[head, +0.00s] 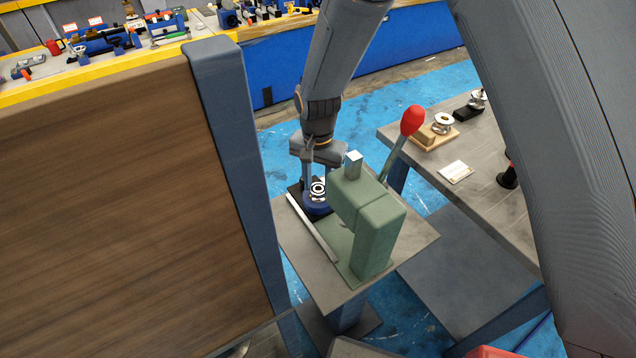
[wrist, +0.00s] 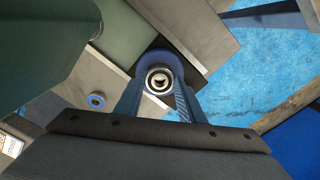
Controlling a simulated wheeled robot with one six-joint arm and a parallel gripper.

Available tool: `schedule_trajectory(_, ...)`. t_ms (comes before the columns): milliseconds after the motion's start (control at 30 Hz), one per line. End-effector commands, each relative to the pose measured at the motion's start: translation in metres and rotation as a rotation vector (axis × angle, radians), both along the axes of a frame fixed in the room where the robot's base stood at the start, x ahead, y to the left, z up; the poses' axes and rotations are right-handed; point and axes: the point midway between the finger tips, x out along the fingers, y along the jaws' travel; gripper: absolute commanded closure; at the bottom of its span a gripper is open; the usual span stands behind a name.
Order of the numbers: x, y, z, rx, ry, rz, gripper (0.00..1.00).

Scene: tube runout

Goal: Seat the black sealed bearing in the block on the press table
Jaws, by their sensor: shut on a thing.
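The black sealed bearing (wrist: 168,79), a ring with silver races and a dark band, is between my gripper's fingers (wrist: 158,90) in the wrist view. My gripper (head: 318,180) is shut on it. The round blue block (wrist: 157,58) is directly below or behind the bearing in the wrist view. In the head view the bearing (head: 318,188) shows just above the block (head: 317,208), under the press. I cannot tell whether the bearing touches the block. The press table (head: 415,245) is grey, and the green press (head: 375,235) stands on it.
The press's red-knobbed lever (head: 411,121) rises on the right. A grey bench (head: 510,215) at right holds silver parts (head: 443,122) on stands and a white label (head: 456,171). A blue-ringed bearing (wrist: 96,100) lies on a grey surface. A wooden panel (head: 110,200) with a blue-grey post stands left.

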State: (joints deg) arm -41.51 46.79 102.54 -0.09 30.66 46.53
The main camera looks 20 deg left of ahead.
Motion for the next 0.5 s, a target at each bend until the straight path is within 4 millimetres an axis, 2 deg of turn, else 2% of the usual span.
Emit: schedule_trajectory(500, 0.0001, 0.0002, -0.0091, 0.0, 0.0, 0.0, 0.89)
